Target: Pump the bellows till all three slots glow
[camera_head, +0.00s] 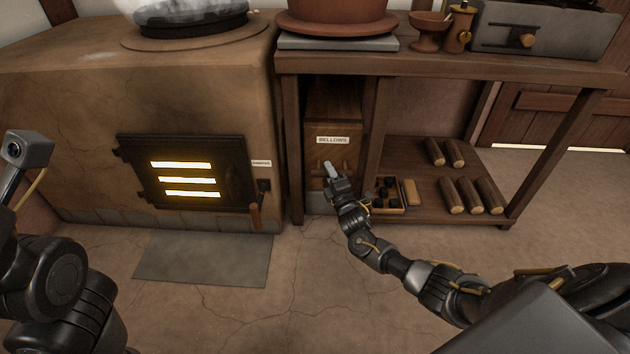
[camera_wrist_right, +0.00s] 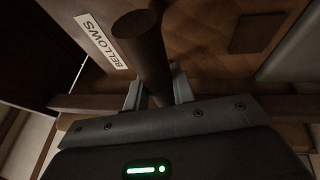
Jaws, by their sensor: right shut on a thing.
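The furnace door (camera_head: 127,170) is dark metal, with three level slots (camera_head: 183,180) one above another. All three slots glow bright yellow. The bellows box (camera_head: 333,108) is brown wood, labelled BELLOWS, and stands under the bench beside the furnace. My right gripper (camera_head: 333,173) is at the box's front, shut on the bellows handle. In the right wrist view the handle (camera_wrist_right: 143,48), a dark round bar, runs between the fingers of the right gripper (camera_wrist_right: 158,94). Part of my left arm shows at the left edge, but its gripper is out of view.
A damper lever (camera_head: 255,213) hangs right of the furnace door. The bench's lower shelf (camera_head: 432,207) holds several logs (camera_head: 472,196) and a small box of dark lumps (camera_head: 386,193). A grey mat (camera_head: 203,260) lies on the floor before the furnace. The floor between my arms is clear.

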